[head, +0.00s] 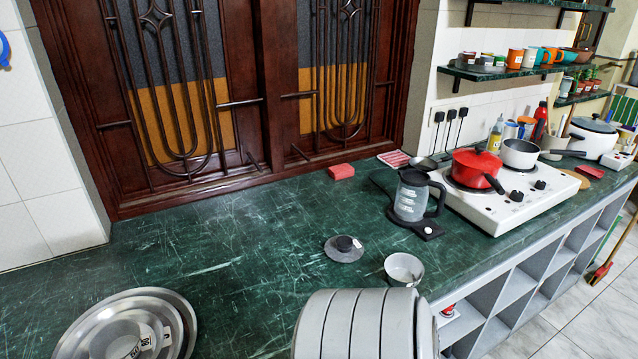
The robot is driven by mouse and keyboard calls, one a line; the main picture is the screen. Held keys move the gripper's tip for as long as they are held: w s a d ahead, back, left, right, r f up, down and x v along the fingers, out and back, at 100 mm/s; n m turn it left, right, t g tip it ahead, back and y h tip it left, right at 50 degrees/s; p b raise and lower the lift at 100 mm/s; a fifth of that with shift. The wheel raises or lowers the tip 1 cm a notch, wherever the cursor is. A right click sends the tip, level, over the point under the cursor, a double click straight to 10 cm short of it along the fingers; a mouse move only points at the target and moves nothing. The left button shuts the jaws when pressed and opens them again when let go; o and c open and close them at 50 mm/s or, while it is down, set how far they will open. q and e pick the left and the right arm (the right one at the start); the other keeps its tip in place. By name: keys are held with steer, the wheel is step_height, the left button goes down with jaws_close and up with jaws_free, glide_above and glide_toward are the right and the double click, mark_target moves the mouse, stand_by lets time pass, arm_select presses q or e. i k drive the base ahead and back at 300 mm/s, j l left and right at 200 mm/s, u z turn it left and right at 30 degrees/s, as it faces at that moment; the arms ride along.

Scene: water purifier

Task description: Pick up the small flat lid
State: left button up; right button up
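The small flat lid (344,248) lies on the green marble counter, a little right of the middle in the head view. It is a round grey disc with a dark knob on top, and a small pale mark shows beside the knob. Nothing touches it or covers it. A much larger round metal lid or pan (75,335) lies at the lower left, cut off by the bottom edge. Neither of my grippers is in view.
A small metal cup (404,269) stands right of the lid. A large grey banded body (340,325) rises in front, partly cut off. A dark kettle (411,195) and a white stove (510,205) are farther right. The counter (230,250) left of the lid is clear.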

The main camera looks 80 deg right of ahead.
mark_target(342, 249)
steer(key=z, duration=2.55)
